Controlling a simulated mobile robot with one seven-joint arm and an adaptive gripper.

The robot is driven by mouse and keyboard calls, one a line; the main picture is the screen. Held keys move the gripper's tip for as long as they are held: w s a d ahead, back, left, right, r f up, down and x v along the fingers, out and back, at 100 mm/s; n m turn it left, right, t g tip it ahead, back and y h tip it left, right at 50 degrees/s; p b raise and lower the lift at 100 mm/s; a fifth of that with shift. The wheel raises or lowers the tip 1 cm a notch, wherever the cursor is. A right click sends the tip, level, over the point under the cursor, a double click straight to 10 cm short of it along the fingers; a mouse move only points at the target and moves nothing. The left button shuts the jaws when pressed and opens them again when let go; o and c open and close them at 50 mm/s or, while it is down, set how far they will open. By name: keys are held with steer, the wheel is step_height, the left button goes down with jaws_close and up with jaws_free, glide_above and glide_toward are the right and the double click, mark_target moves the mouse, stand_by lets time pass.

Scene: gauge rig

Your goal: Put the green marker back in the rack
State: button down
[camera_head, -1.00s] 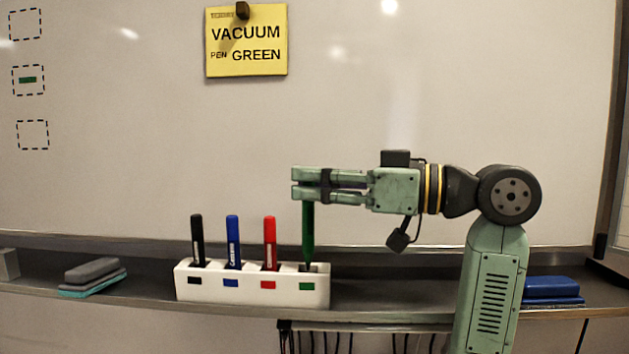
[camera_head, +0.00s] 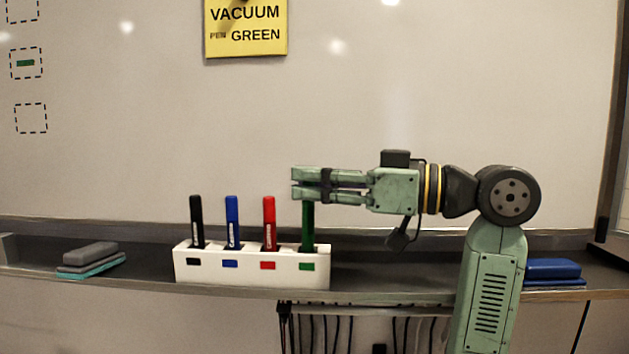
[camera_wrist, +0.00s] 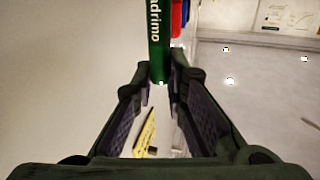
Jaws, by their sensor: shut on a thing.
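The green marker (camera_head: 308,225) stands upright with its lower end in the rightmost slot of the white rack (camera_head: 250,272), above the green square label. My gripper (camera_head: 297,182) comes in level from the right and is shut on the marker's upper end, a short way above the rack. In the wrist view the marker (camera_wrist: 159,40) runs between the two fingertips. How deep it sits in the slot is hidden by the rack's front wall.
A black marker (camera_head: 197,222), a blue marker (camera_head: 233,222) and a red marker (camera_head: 269,222) stand in the other slots. An eraser (camera_head: 90,257) lies on the ledge at left, a blue object (camera_head: 553,270) at right. The whiteboard (camera_head: 450,90) rises behind.

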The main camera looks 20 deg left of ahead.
steer(key=c, duration=1.5)
jaws_free()
steer(key=shift+c, duration=0.2)
steer(key=shift+o, duration=0.3)
steer(key=o, duration=0.5)
steer(key=shift+r+p, duration=4.1)
steer(key=shift+r, duration=0.95)
